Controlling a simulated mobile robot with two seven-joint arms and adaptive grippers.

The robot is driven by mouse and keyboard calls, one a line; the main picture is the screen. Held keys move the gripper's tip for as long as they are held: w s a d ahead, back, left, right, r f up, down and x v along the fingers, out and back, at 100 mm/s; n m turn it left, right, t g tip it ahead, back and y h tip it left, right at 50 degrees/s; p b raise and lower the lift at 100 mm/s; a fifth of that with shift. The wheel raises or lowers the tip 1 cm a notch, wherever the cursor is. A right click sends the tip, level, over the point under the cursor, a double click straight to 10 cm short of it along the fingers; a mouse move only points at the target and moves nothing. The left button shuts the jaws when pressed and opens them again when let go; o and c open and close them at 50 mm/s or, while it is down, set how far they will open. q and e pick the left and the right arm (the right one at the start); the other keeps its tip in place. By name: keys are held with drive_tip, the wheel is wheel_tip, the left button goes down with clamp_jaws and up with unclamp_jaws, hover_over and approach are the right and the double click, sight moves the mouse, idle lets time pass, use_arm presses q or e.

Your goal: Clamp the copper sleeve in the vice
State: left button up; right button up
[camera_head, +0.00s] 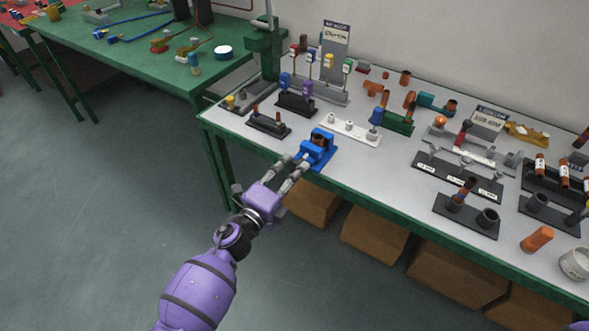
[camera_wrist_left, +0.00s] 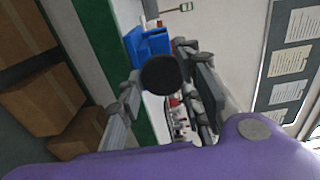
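A blue vice (camera_head: 317,150) stands near the front edge of the white-topped bench. A brown, copper-coloured piece (camera_head: 321,135) sits at its jaws, probably the sleeve; how tightly it is held is too small to tell. My left gripper (camera_head: 299,160) is at the near side of the vice, fingers pointing at it. In the left wrist view a dark round knob (camera_wrist_left: 160,75) lies between the spread fingertips, in front of the blue vice (camera_wrist_left: 148,44). Whether both fingers touch the knob is unclear.
Small black racks, such as one left of the vice (camera_head: 268,124), and a white rack (camera_head: 348,129) behind it crowd the bench. Several fixtures and fittings fill the right side. Cardboard boxes (camera_head: 373,238) are under the bench. The floor at left is clear.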

use_arm(q)
drive_tip(key=shift+r, duration=0.15)
drive_tip(key=shift+c, duration=1.3)
drive_tip(key=shift+r, duration=0.1)
drive_tip(key=shift+w, duration=0.1)
drive_tip(key=shift+r, duration=0.1)
use_arm(e)
drive_tip(key=shift+s+f, duration=0.1)
